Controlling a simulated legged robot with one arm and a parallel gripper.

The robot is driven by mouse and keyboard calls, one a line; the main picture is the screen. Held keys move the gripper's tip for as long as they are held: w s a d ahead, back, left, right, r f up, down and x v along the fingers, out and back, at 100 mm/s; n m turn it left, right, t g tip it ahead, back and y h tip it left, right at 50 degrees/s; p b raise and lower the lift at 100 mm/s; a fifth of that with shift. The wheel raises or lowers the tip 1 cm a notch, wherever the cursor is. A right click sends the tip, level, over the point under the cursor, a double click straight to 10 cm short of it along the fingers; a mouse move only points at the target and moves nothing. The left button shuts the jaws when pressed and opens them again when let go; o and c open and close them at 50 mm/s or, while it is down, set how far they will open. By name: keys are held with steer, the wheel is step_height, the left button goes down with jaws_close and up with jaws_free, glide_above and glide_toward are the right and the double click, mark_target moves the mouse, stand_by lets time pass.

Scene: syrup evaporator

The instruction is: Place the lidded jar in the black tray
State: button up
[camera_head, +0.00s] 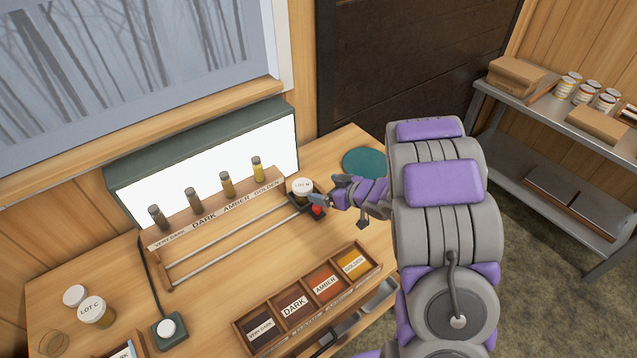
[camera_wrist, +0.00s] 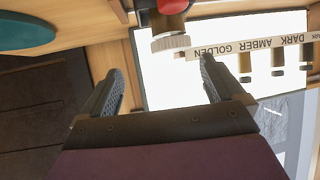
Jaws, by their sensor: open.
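A lidded jar (camera_head: 302,188) with a white lettered top stands at the right end of the rack's metal rails. It appears to be in or against the small black tray (camera_head: 323,219); the exact contact is hidden. My gripper (camera_head: 322,201) is just right of the jar, and a red part (camera_head: 318,210) shows beside it. In the wrist view my gripper (camera_wrist: 158,68) is open, with nothing between its fingers. The jar (camera_wrist: 165,22) shows beyond the fingertips, its pale lid downward in this inverted picture. Another white-lidded jar (camera_head: 96,311), marked LOT C, stands at the table's left.
A lit panel (camera_head: 205,165) stands behind several sample vials (camera_head: 227,185). A box of coloured compartments (camera_head: 308,297) lies at the table's front. A teal disc (camera_head: 364,162) lies behind my gripper. A metal shelf (camera_head: 550,118) is at right.

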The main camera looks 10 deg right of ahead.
steer(key=s+d+r+m+h, duration=0.1)
steer(key=s+d+r+h, duration=0.1)
steer(key=d+r+h, duration=0.5)
steer(key=s+d+r+m+g+h, duration=0.1)
steer(key=s+r+m+g+h, duration=0.15)
steer(key=s, duration=0.45)
steer(key=s+d+r+m+g+h, duration=0.1)
steer(key=s+r+m+g, duration=0.1)
steer(key=s+r, duration=0.3)
steer(key=s+a+r+g+y, duration=0.1)
steer(key=s+a, duration=0.6)
steer(key=s, duration=0.7)
steer(key=s+a+g+y, duration=0.3)
steer(key=s+a+g, duration=0.3)
steer(key=s, duration=0.9)
steer(key=shift+a+r+m, duration=0.4)
steer(key=shift+a+m, duration=0.05)
steer(key=shift+a, duration=0.25)
